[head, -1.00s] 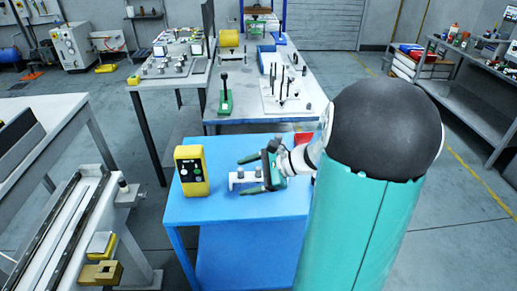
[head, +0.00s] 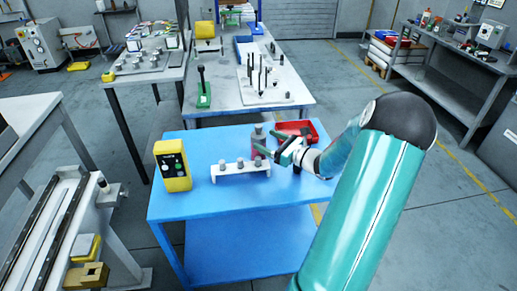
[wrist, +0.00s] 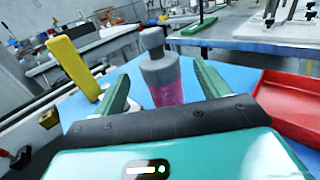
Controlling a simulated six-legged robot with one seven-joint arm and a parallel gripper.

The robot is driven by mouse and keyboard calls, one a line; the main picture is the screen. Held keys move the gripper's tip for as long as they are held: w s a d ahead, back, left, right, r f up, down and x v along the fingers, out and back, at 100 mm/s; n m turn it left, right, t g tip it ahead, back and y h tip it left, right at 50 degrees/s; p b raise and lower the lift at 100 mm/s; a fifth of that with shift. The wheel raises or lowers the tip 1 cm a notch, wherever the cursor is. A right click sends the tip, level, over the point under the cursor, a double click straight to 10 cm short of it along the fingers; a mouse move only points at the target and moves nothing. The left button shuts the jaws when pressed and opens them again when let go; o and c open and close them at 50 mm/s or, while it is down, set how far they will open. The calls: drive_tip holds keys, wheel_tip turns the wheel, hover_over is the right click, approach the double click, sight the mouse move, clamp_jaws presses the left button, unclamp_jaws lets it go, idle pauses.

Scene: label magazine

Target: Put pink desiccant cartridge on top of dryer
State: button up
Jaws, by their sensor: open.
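The pink desiccant cartridge (wrist: 165,88) has a translucent pink body and a grey cap; it stands upright. In the head view it is small and looks greyish (head: 258,135), near the back of the blue table. My gripper (head: 269,144) is open with its green fingertips close to the cartridge. In the wrist view my gripper (wrist: 161,70) has one finger on each side of the cartridge, with gaps showing; the cartridge's base is hidden behind the gripper body. I cannot tell which thing is the dryer.
On the blue table (head: 215,235) are a yellow control box (head: 172,166), a white holder (head: 228,174) with grey-topped pieces in front of the cartridge, and a red tray (head: 307,130) at right. A grey table (head: 225,105) with tools stands behind. The table's front is clear.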

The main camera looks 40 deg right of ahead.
sight(252, 133)
drive_tip(key=w, duration=0.4)
drive_tip(key=w+a, duration=0.1)
drive_tip(key=w, duration=0.1)
drive_tip(key=shift+w, duration=0.1)
clamp_jaws()
drive_tip(key=shift+r, duration=0.15)
wheel_tip(252, 133, up, 10)
drive_tip(key=shift+f, duration=0.1)
idle(0.4)
